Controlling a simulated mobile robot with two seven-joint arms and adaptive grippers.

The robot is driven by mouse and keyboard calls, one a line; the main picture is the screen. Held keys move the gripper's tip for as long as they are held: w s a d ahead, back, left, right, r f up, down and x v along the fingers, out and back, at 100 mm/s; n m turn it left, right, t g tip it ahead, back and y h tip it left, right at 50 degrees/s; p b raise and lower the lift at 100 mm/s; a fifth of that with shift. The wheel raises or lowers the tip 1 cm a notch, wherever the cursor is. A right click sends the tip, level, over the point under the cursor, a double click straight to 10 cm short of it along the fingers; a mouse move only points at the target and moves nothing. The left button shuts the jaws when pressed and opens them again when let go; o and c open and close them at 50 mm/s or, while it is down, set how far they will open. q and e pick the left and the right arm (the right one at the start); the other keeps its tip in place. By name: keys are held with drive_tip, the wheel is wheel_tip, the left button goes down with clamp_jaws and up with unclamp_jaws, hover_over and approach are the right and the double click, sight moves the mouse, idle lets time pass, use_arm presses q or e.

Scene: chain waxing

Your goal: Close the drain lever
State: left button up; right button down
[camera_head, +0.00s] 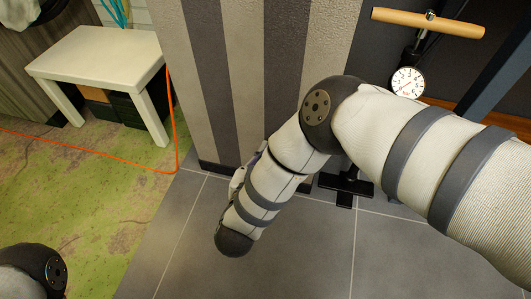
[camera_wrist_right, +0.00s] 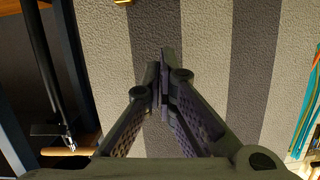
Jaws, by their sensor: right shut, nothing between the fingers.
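I cannot make out a drain lever for certain in either view. A small brass-coloured piece (camera_wrist_right: 122,2) is cut off by the top edge of the right wrist view, in front of the striped wall; I cannot tell whether it belongs to the lever. My right gripper (camera_wrist_right: 163,75) is shut and empty, with its fingers together in front of the striped wall, apart from the brass piece in the picture. In the head view my right arm mostly hides this gripper. Only a bit of my left arm shows at the lower left; its gripper is out of view.
The striped wall (camera_head: 235,80) stands close ahead. A floor pump with a wooden handle (camera_head: 428,22) and a round gauge (camera_head: 407,82) stands at the right, partly behind my right arm. A white table (camera_head: 97,57) and an orange cord (camera_head: 172,110) are at the left. Grey floor tiles (camera_head: 300,255) are clear.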

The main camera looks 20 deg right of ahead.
use_arm(q)
drive_tip(key=shift+g, duration=0.5)
drive_tip(key=s+f+b, duration=0.1)
drive_tip(key=b, duration=0.1)
drive_tip(key=s+f+b, duration=0.1)
drive_tip(key=f+b, duration=0.1)
drive_tip(key=shift+f+b, duration=0.3)
drive_tip(key=shift+b, duration=0.05)
use_arm(e)
drive_tip(key=w+d+f, duration=0.4)
drive_tip(key=w+f, duration=0.2)
drive_tip(key=w, duration=0.1)
drive_tip(key=shift+w, duration=0.1)
use_arm(q)
drive_tip(key=shift+s+f, duration=0.1)
drive_tip(key=shift+f, duration=0.05)
use_arm(e)
drive_tip(key=shift+a+f, duration=0.1)
drive_tip(key=shift+f, duration=0.6)
